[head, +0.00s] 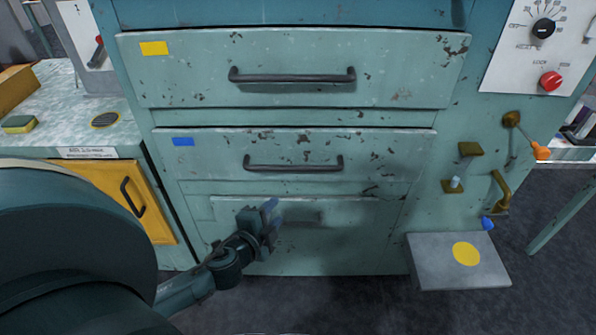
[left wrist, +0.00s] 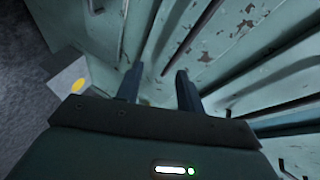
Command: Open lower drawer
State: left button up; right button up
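The lower drawer (head: 385,155) has a pale green chipped front, a blue label and a dark bar handle (head: 293,168). It sits under the upper drawer (head: 200,75), which has a yellow label and its own dark handle (head: 292,77). The lower drawer looks shut. My left gripper (head: 272,212) is below the lower handle, in front of the panel under the drawer, and apart from the handle. In the left wrist view the left gripper (left wrist: 158,72) has its two fingers spread with nothing between them. My right gripper is in neither view.
A grey box with a yellow disc (head: 466,254) sticks out at the lower right. Brass fittings (head: 470,148) and a control panel (head: 545,45) are on the right. A yellow cabinet door (head: 105,195) stands at left. Dark floor (head: 350,300) lies in front.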

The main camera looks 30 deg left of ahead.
aim_at(291, 170)
pick_arm(q)
jog(key=w+a, duration=0.1)
jog(key=w, duration=0.4)
jog(key=w+a+m+t, duration=0.1)
jog(key=w, duration=0.4)
jog(key=w+a+m, duration=0.1)
jog(key=w+a, duration=0.1)
jog(key=w, duration=0.3)
jog(key=shift+w+a+r, duration=0.1)
jog(key=shift+w, duration=0.25)
jog(key=shift+c, duration=0.4)
grip_shut()
